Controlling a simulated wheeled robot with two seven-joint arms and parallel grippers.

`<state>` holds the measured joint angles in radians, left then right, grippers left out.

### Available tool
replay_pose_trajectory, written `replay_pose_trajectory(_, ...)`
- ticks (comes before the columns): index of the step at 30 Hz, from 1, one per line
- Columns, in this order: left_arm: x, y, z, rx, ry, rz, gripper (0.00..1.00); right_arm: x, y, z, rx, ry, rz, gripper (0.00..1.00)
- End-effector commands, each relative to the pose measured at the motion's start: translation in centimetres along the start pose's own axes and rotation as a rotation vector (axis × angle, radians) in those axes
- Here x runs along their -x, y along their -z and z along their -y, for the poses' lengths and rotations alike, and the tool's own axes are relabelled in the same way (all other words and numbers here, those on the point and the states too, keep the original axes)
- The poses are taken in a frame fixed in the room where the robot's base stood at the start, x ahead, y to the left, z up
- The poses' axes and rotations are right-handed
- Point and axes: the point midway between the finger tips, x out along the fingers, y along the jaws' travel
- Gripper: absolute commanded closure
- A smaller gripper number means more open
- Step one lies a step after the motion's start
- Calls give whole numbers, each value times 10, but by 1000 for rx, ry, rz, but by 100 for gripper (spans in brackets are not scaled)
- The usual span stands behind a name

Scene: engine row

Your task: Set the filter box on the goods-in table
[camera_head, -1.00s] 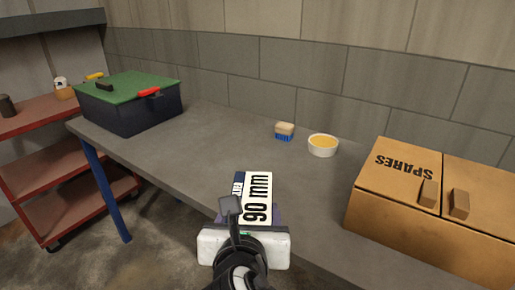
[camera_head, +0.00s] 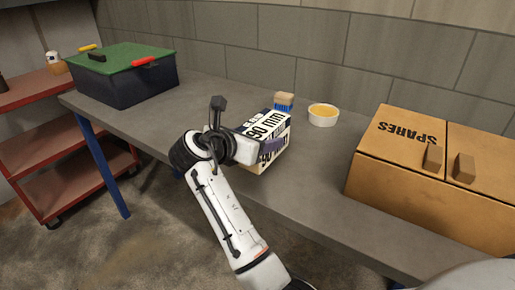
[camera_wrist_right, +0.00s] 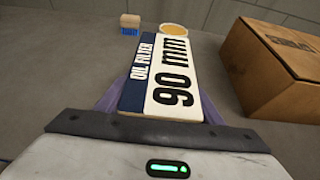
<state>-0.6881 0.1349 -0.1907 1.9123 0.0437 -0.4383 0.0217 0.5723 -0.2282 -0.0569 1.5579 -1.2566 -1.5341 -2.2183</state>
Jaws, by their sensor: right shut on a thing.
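The filter box (camera_head: 262,130) is white and dark blue, printed "90 mm", and sits at the front part of the grey table (camera_head: 205,100). In the right wrist view the box (camera_wrist_right: 165,75) also reads "OIL FILTER" and lies between purple fingers. My right gripper (camera_head: 272,148) is shut on it, with one finger across its near side. Whether the box's underside touches the tabletop is hard to tell. My left gripper is not in view.
A brush (camera_head: 284,101) and a white bowl with yellow contents (camera_head: 323,115) stand just behind the box. A cardboard SPARES box (camera_head: 420,200) is at the right. A dark bin with green lid (camera_head: 125,85) stands left, beside a red shelf cart (camera_head: 70,140). Tabletop between bin and filter box is clear.

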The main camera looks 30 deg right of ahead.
Motion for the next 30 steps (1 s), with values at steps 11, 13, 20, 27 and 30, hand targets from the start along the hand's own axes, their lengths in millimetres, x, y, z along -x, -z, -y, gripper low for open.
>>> replay_pose_trajectory(11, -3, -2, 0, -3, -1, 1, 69, -15, 36, 0, 1, -1, 4, 76)
replay_pose_trajectory(13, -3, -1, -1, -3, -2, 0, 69, -16, 37, 0, -2, -2, 5, 76)
replay_pose_trajectory(20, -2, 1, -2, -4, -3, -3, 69, -16, 36, 0, -2, -2, 5, 76)
replay_pose_trajectory(27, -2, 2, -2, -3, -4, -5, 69, -17, 40, 0, 0, -1, 1, 20)
replay_pose_trajectory(30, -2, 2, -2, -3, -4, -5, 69, -17, 40, 0, 0, -1, 1, 20)
